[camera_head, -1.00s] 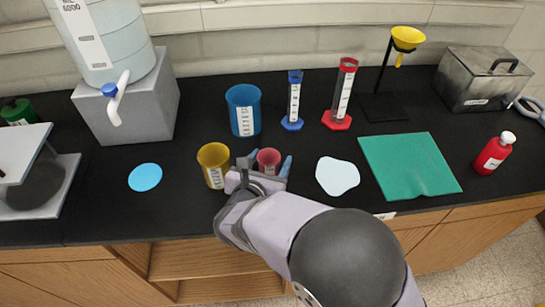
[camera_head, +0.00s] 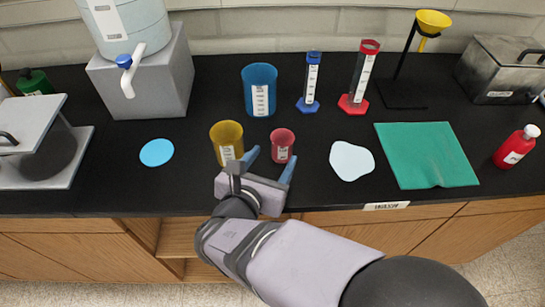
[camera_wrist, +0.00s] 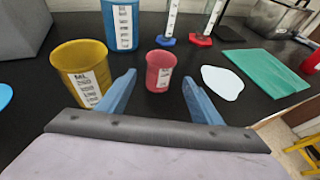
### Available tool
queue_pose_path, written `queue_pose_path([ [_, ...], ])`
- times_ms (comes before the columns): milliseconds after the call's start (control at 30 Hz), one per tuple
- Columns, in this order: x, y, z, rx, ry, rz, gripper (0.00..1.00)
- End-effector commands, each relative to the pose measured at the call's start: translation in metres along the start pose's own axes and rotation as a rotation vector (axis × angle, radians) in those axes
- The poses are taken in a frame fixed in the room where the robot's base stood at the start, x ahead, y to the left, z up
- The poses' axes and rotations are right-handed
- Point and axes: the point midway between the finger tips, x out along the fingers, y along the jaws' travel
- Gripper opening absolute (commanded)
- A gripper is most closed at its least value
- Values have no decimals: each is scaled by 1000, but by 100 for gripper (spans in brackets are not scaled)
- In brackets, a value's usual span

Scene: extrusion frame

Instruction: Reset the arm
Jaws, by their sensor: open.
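My gripper (camera_head: 270,166) is open and empty at the front edge of the black bench, its blue fingers spread apart. A small red beaker (camera_head: 282,146) stands upright on the bench just beyond the fingertips. In the wrist view the red beaker (camera_wrist: 160,71) shows between and beyond my fingers (camera_wrist: 157,97), apart from both. A yellow beaker (camera_head: 227,143) stands to the left of the red one, and it also shows in the wrist view (camera_wrist: 78,62).
A blue beaker (camera_head: 259,90) and two graduated cylinders (camera_head: 309,83) (camera_head: 360,77) stand behind. A white patch (camera_head: 352,160) and green mat (camera_head: 428,155) lie to the right, a blue disc (camera_head: 156,152) left. A red bottle (camera_head: 516,147) stands far right.

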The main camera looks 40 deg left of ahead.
Motion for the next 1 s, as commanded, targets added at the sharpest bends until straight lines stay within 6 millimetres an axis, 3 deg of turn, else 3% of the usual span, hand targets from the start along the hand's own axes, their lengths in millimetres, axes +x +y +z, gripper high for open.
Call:
queue_pose_path([
  [267, 1, -5, 7, 2, -6, -14, 60],
  [433, 5, -38, 46, 10, -43, -100, 60],
  [567, 27, -105, 34, 166, 35, -263, 60],
  [700, 37, -197, 12, 439, 132, -505, 60],
  [800, 30, -261, -11, 678, 187, -697, 60],
  [900, 14, -312, -35, 925, 217, -882, 60],
  [1000, -8, -350, -60, 1174, 223, -1058, 60],
])
